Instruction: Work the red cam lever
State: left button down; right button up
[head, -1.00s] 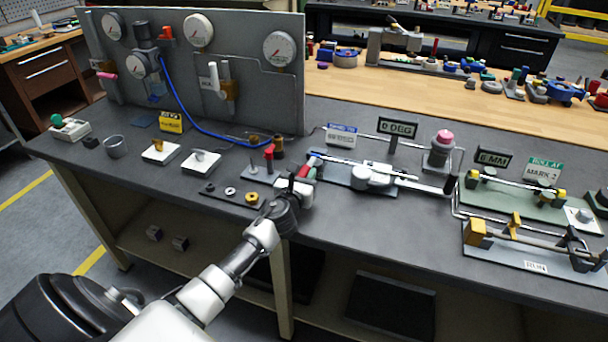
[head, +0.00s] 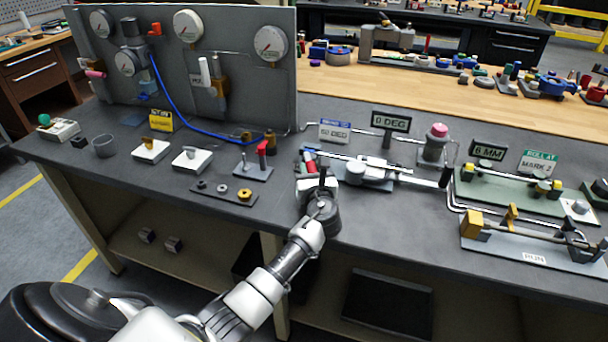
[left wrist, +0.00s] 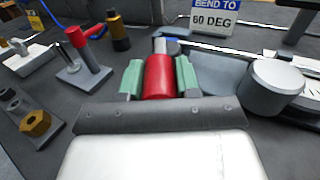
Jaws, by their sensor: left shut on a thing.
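The red cam lever's grip (left wrist: 159,77) is a short red cylinder in the left wrist view, with a grey stem at its far end. In the head view the red grip (head: 309,166) shows small at the left end of the tube bender (head: 362,181). My left gripper (head: 311,172) is shut on the grip, with a green finger pad on each side of it. The lever's pivot is hidden. My right gripper is not in view.
Left of my gripper, a small stand with a red-topped post (head: 262,149) stands close by, and a plate with nuts (head: 222,192) lies in front of it.

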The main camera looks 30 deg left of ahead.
pick_arm(q)
jog(key=n+g+y+b, duration=0.1)
jog(key=w+d+n+g+y+b, duration=0.1)
jog(key=g, duration=0.1)
jog(key=w+n+g+y+b, duration=0.1)
jog(key=shift+d+f+n+y, duration=0.2)
jog(key=shift+d+n+y, duration=0.1)
jog(key=n+g+b, duration=0.1)
jog(key=w+n+g+y+b, duration=0.1)
jog(key=g, duration=0.1)
jog(key=g+b, duration=0.1)
jog(key=shift+w+d+r+n+y, duration=0.15)
jog(key=shift+w+d+n+y, duration=0.15)
jog(key=shift+d+n+y, duration=0.1)
jog(key=shift+g, duration=0.3)
jog(key=c, duration=0.8)
grip_release()
jog(key=shift+a, duration=0.1)
jog(key=b+v, duration=0.1)
jog(key=v, duration=1)
jog(key=shift+w, duration=0.1)
